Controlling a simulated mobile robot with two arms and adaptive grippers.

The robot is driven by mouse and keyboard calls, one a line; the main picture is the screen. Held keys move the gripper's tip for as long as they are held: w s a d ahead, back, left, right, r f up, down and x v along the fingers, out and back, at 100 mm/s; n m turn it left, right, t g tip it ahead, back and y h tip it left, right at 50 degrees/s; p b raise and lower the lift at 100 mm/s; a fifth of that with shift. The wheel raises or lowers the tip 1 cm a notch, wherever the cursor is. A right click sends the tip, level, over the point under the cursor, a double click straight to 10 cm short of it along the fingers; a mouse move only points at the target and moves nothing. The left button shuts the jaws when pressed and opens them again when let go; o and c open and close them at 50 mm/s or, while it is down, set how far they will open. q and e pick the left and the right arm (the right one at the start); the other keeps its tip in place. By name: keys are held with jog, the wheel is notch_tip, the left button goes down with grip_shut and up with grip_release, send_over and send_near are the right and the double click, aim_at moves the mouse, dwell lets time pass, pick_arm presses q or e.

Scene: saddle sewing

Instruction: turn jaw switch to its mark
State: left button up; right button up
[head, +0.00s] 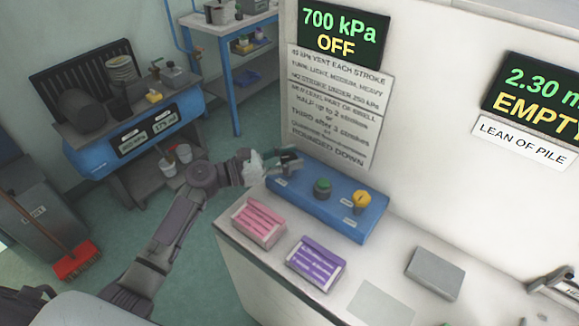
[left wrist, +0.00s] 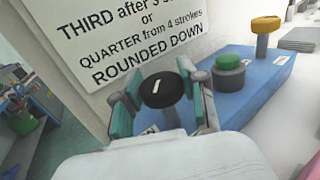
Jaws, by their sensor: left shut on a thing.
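The jaw switch is a round black knob (left wrist: 165,94) with a short white line on top, at the left end of the blue control box (head: 318,202). In the head view it is mostly hidden by my left gripper (head: 287,162). In the left wrist view the teal finger pads of my left gripper (left wrist: 162,104) stand on both sides of the knob, shut on it. The white line points slightly right of straight up in that view. The marks around the knob are too small or hidden to read. My right gripper is not in view.
A green button (head: 322,186) and a yellow knob (head: 361,199) sit farther right on the box. Pink (head: 258,222) and purple (head: 316,262) packs and a grey block (head: 435,272) lie on the counter. A sign (head: 337,105) stands behind, under a display reading 700 kPa OFF (head: 343,30).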

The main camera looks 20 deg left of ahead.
pick_arm(q)
jog(key=m+g+h+b, duration=0.1)
jog(key=m+g+b, duration=0.1)
jog(key=g+b, duration=0.1)
jog(key=m+g+h+b, duration=0.2)
jog(key=m+g+b, duration=0.1)
jog(key=g, duration=0.1)
jog(key=shift+f+m+g, duration=0.2)
jog(key=shift+m+g, duration=0.1)
jog(key=shift+r+m+g+h+b, duration=0.15)
jog(key=shift+m+g+b, duration=0.7)
jog(key=shift+g, duration=0.55)
jog(key=shift+m+g+h+b, duration=0.15)
jog(key=shift+m+g+b, duration=0.7)
jog(key=shift+g, duration=0.55)
jog(key=o, duration=1.2)
jog(key=shift+d, duration=0.1)
jog(key=shift+c, duration=0.2)
jog(key=a, duration=0.7)
jog(key=shift+w+a, duration=0.25)
jog(key=shift+w, duration=0.15)
